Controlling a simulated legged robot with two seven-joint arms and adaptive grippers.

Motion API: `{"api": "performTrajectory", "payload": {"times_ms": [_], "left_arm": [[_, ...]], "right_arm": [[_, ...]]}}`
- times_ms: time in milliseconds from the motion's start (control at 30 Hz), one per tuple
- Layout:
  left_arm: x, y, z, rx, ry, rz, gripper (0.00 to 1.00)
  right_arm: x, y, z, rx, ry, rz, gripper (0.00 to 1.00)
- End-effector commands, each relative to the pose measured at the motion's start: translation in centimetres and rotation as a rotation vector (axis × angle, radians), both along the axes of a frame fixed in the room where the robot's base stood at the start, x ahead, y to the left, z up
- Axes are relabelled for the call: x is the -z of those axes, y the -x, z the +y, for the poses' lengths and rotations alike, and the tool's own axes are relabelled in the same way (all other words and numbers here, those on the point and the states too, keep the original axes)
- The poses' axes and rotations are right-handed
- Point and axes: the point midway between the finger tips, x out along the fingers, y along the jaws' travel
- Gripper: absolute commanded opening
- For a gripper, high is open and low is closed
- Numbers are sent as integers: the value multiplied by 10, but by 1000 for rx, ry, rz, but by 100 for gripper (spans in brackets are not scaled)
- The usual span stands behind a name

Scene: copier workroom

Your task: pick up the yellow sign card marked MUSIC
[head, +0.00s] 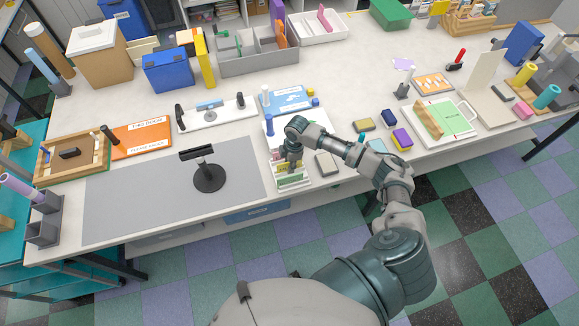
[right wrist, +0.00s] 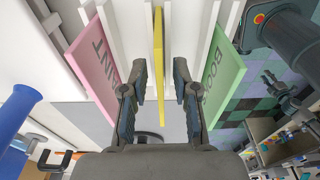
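The yellow card (right wrist: 158,50) shows edge-on in the right wrist view, standing upright in a white slotted rack (right wrist: 228,12); its lettering is not visible. A pink card (right wrist: 92,62) with letters ending in "INT" stands to its left, and a green card (right wrist: 219,75) reading BOOKS to its right. My right gripper (right wrist: 160,82) is open, with one finger on each side of the yellow card and a gap on both sides. In the head view my right gripper (head: 291,162) is over the rack (head: 304,184) at the table's front edge and hides most of the cards. My left gripper is not in view.
A black stand (head: 208,177) is on the grey mat (head: 120,205) left of the rack. Small coloured blocks (head: 402,138) lie to the right, near my right forearm. An orange sign (head: 142,140) and a grey bin (head: 262,55) are farther back.

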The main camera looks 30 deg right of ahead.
Motion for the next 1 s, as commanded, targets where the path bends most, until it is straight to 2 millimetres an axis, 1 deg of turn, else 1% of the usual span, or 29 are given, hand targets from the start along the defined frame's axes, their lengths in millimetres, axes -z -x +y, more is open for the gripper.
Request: {"api": "performTrajectory", "payload": {"times_ms": [33, 67, 100, 433, 533, 667, 800, 900, 1000], "left_arm": [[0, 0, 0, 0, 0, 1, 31], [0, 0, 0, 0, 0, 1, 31], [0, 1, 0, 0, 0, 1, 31], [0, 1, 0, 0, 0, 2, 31], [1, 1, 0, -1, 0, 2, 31], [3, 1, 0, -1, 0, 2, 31], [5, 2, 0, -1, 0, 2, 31], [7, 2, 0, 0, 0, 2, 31], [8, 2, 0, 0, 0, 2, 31]], "right_arm": [[0, 0, 0, 0, 0, 0, 10], [0, 0, 0, 0, 0, 0, 2], [0, 0, 0, 0, 0, 0, 0], [-1, 0, 1, 0, 1, 0, 0], [-7, -1, 0, 0, 0, -1, 0], [-30, -1, 0, -2, 1, -3, 0], [-60, -1, 0, -1, 0, -4, 0], [-79, -1, 0, 0, 0, -3, 0], [-92, -1, 0, 0, -2, -1, 0]]}}
